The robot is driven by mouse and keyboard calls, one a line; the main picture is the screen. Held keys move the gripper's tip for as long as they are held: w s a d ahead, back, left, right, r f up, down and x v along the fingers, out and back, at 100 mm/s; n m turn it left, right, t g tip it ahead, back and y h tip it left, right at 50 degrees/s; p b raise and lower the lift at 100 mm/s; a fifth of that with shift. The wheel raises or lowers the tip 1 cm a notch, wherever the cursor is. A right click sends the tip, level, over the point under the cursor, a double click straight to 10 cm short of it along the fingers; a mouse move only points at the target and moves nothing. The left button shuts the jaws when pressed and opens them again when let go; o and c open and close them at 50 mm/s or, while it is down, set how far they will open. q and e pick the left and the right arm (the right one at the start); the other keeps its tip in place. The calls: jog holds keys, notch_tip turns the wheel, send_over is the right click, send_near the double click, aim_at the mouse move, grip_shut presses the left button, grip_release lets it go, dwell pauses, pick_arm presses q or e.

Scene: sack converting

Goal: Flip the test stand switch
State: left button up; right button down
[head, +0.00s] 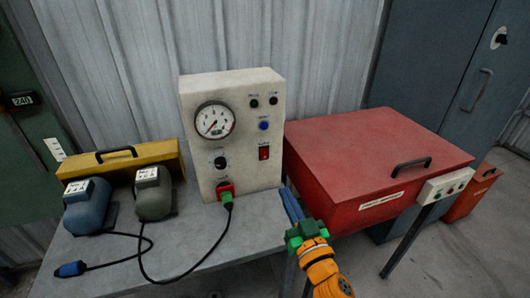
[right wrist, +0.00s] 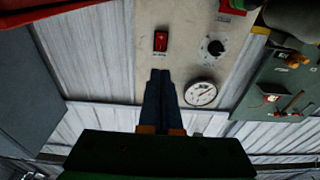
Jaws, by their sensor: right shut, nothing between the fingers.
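The test stand (head: 243,110) is a cream upright box on the grey bench. Its red rocker switch (head: 264,153) is on the right half of the front panel. The switch also shows in the right wrist view (right wrist: 160,41), just beyond my fingertips. My right gripper (head: 287,193) is at the stand's lower right, below and to the right of the switch in the head view. Its blue fingers (right wrist: 160,74) are shut together and empty. A small gap shows between the fingertips and the switch in the wrist picture. Whether the switch is on or off is unclear. My left gripper is out of view.
The panel also carries a gauge (head: 214,120), a black knob (head: 220,162), a blue button (head: 264,126) and a green plug (head: 226,197) with a black cable. Two motors (head: 153,194) (head: 88,207) stand left. A red box (head: 375,155) is close on the right.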

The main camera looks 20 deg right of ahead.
aim_at(265, 151)
jog(key=w, duration=0.4)
jog(key=w+r, duration=0.1)
jog(key=w, duration=0.8)
jog(key=shift+a+r, duration=0.25)
jog(key=shift+r, duration=0.15)
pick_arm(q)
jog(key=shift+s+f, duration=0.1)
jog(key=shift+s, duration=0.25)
pick_arm(e)
jog(key=shift+w, duration=0.1)
jog(key=shift+r, duration=0.1)
